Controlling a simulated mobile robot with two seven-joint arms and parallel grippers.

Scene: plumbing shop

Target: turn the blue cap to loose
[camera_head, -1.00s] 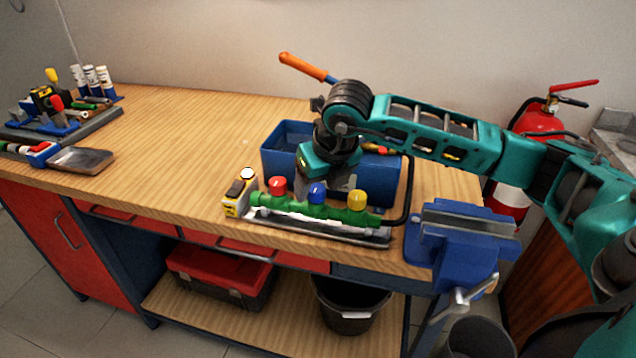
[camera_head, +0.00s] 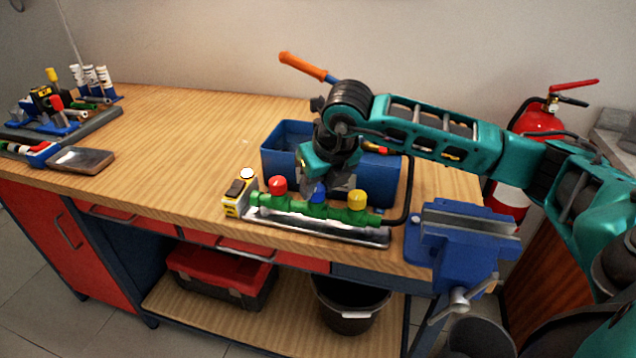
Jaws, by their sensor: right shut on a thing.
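The blue cap (camera_head: 318,196) is the middle one of three caps on a green manifold (camera_head: 300,208) near the bench's front edge. The red cap (camera_head: 277,185) is to its left and the yellow cap (camera_head: 357,200) to its right. My right gripper (camera_head: 320,188) points down from above and is shut on the blue cap, whose upper part is mostly hidden by the fingers. My left gripper is not in view.
A blue bin (camera_head: 283,143) stands right behind the manifold. A yellow tape measure (camera_head: 238,196) is at its left end and a blue vise (camera_head: 462,240) to its right. The bench's left middle (camera_head: 190,150) is clear.

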